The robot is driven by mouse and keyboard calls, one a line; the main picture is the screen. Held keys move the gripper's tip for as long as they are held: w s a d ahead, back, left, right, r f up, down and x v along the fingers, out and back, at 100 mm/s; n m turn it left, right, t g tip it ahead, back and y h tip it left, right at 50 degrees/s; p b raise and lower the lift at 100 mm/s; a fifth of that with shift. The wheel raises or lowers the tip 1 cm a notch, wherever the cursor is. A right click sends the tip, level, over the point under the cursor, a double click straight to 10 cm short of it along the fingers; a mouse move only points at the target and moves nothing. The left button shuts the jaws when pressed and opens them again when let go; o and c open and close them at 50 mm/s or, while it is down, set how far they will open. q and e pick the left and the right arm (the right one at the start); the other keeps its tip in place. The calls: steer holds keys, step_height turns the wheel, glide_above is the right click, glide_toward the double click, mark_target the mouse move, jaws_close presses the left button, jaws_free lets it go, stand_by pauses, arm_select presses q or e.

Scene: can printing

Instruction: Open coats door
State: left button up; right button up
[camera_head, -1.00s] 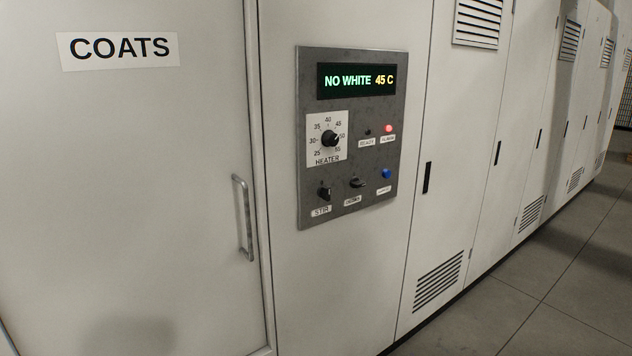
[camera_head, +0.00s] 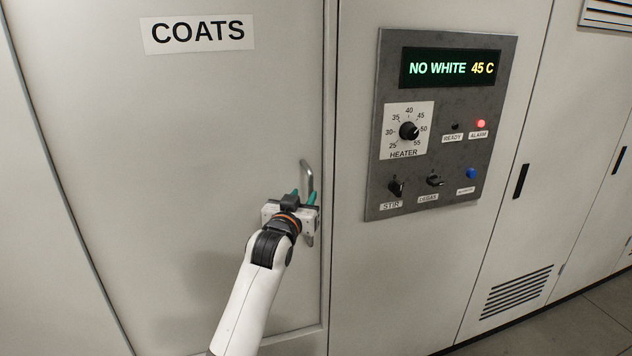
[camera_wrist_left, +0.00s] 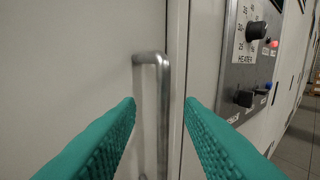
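The coats door (camera_head: 200,120) is a flat pale panel labelled COATS, and it looks shut against its frame. Its vertical metal bar handle (camera_head: 308,176) is near the door's right edge, its lower part mostly hidden by my left gripper (camera_head: 303,198). In the left wrist view the handle (camera_wrist_left: 151,110) stands between the two green fingers of the left gripper (camera_wrist_left: 160,108). These fingers are apart, with a gap visible on each side of the bar. My right gripper is in neither view.
Right of the door is a grey control panel (camera_head: 440,125) reading NO WHITE 45 C, with a heater dial (camera_head: 409,131), small switches and a lit red alarm lamp (camera_head: 481,124). More cabinet doors run to the right. Grey floor (camera_head: 560,325) shows at the lower right.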

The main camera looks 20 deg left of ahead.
mark_target(310, 189)
arm_select(q)
steer(key=w+p, duration=0.1)
steer(key=w, duration=0.6)
steer(key=shift+w+d, duration=0.15)
steer(key=shift+w, duration=0.15)
jaws_close()
